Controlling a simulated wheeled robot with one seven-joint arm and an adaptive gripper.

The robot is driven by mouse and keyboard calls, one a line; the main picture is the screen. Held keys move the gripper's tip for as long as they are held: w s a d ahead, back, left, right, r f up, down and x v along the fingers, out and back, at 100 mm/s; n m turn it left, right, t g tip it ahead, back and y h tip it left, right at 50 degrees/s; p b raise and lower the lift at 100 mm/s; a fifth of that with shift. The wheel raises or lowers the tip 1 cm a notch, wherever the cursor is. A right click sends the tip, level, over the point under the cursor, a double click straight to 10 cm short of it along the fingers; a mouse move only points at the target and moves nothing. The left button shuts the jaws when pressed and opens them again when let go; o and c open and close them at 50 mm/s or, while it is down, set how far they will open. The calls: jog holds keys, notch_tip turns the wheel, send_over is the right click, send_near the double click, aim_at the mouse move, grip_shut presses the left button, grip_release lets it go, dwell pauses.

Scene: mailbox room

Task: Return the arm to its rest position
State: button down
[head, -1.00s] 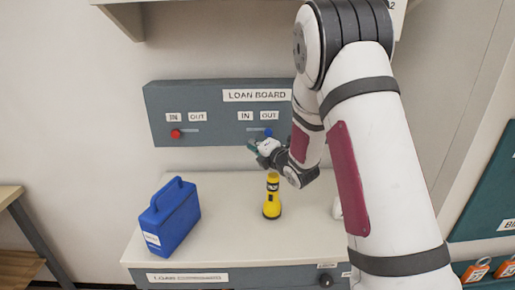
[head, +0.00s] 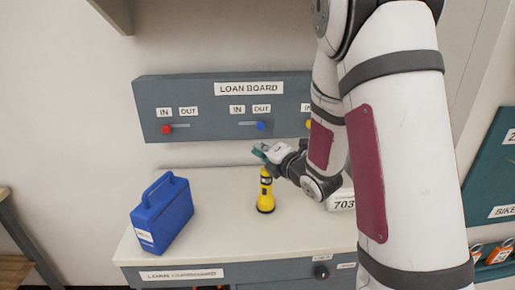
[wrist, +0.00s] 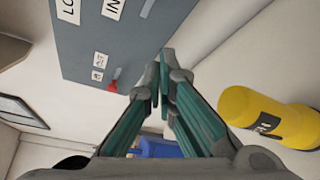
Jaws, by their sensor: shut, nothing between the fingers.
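My gripper (head: 262,151) is shut and empty. In the head view it hangs in front of the loan board, just above the top of the yellow torch. In the wrist view its two teal fingers (wrist: 160,85) meet at the tips, with nothing between them. My arm comes down from the upper right and hides the right end of the board and part of the cupboard top.
The yellow torch (head: 266,192) stands upright on the cupboard top (head: 220,235). A blue case (head: 162,213) stands at the left. The loan board (head: 200,92) has a red knob (head: 166,129) at IN and a blue knob (head: 261,126) at OUT.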

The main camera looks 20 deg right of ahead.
dwell(0.4)
jog(key=shift+r+m, duration=0.3)
jog(key=s+r+m+g+h, duration=0.4)
jog(key=s+r+m, duration=0.4)
jog(key=m, duration=0.4)
jog(key=s+a+m+g, duration=0.2)
jog(key=s+m, duration=0.2)
jog(key=s, duration=0.4)
jog(key=s+a+m+g+y, duration=0.1)
jog(key=s+a+m+g, duration=0.1)
jog(key=s, duration=0.7)
jog(key=s+a+m+g, duration=0.2)
jog(key=s+a+m, duration=0.2)
jog(key=s, duration=0.5)
jog(key=shift+a+f+m+g, duration=0.25)
jog(key=shift+m+g, duration=0.15)
jog(key=shift+m, duration=0.7)
